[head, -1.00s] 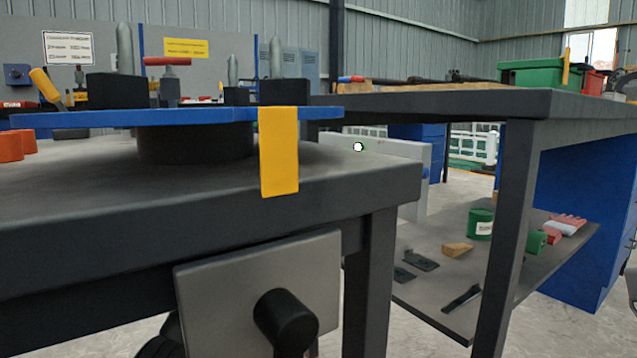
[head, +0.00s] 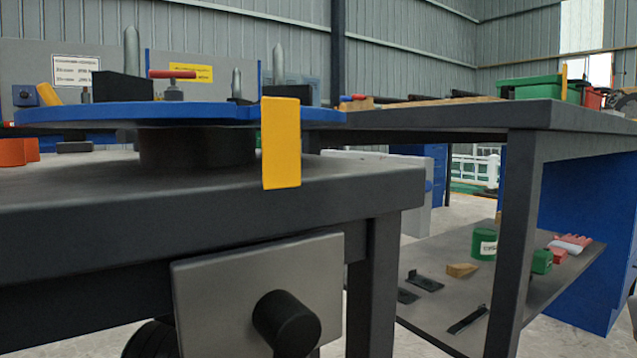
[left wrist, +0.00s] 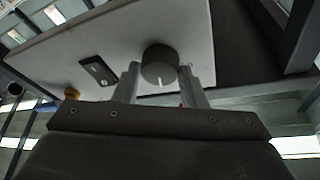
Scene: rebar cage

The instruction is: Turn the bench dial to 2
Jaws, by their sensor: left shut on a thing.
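The dial (left wrist: 160,63) is a dark round knob on a pale panel (left wrist: 75,55) in the left wrist view. A short white mark on it points toward the bottom of that picture. My left gripper (left wrist: 159,70) has one finger on each side of the dial and is shut on it. The numbers around the dial cannot be read. In the head view a grey plate (head: 215,300) with a black knob (head: 287,322) sits under the bench top (head: 330,185); I cannot tell if it is the same panel. My right gripper is not in view.
A blue plate (head: 190,112) with a yellow tab (head: 281,143) stands on the bench. A second bench (head: 480,115) and a low shelf (head: 430,305) with loose items are at right.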

